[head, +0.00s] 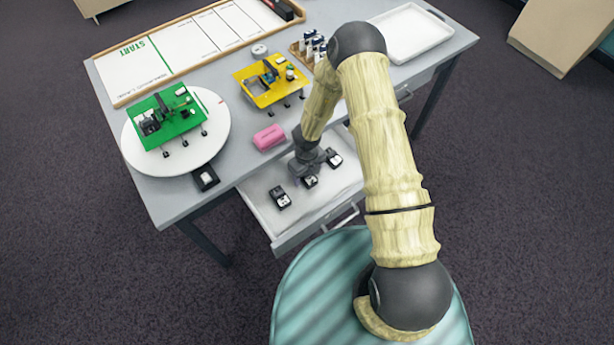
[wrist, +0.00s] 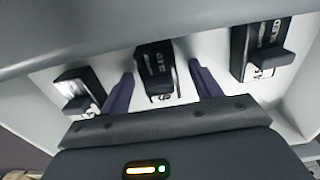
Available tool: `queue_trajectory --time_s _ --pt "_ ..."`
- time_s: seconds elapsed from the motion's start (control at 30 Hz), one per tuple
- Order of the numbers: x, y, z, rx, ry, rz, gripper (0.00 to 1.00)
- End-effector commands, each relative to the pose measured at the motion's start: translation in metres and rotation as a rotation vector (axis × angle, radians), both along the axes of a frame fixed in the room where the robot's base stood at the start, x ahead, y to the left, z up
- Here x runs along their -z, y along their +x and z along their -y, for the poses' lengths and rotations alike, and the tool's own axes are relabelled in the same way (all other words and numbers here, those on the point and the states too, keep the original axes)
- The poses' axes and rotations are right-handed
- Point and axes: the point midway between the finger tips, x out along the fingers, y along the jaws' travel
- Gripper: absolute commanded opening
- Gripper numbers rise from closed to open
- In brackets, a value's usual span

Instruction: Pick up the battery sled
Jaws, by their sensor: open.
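Several small black battery sleds with white parts are in view. Three lie in the open drawer (head: 262,212): a left sled (head: 281,198), a middle sled (head: 310,182) and a right sled (head: 334,157). My gripper (head: 309,177) reaches down into the drawer at the middle sled. In the wrist view my gripper (wrist: 162,72) is open, with one finger on each side of the middle sled (wrist: 155,62), which carries the lettering "SLED". The left sled (wrist: 80,88) and right sled (wrist: 262,52) lie outside the fingers. Finger contact cannot be told.
On the table stand a green board (head: 168,118) on a white round plate (head: 218,117), a yellow board (head: 262,84), a pink block (head: 269,137) and a small black item (head: 206,178). A white tray (head: 412,32) stands at the back right. The drawer walls surround my gripper.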

Motion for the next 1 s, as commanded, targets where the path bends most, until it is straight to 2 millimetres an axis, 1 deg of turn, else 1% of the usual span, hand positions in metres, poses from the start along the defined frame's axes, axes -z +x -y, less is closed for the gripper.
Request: queue_trajectory --time_s 0.13,0.27,0.3,0.37,0.63,0.77,0.87,0.97,1.0 --pt "0.0 0.0 0.0 0.0 0.0 0.0 0.64" --pt "0.0 0.0 0.0 0.0 0.0 0.0 0.38" --pt "0.0 0.0 0.0 0.0 0.0 0.0 0.3" --pt "0.0 0.0 0.0 0.0 0.0 0.0 0.18" --pt "-0.001 0.0 0.0 0.0 0.0 0.0 0.18" --pt "-0.007 0.001 0.0 0.001 0.001 0.001 0.18" --pt "-0.018 0.001 0.0 0.002 0.003 0.002 0.18" --pt "-0.036 0.001 0.0 0.003 0.002 0.002 0.18" --pt "-0.045 0.001 0.0 0.004 0.002 0.003 0.18"
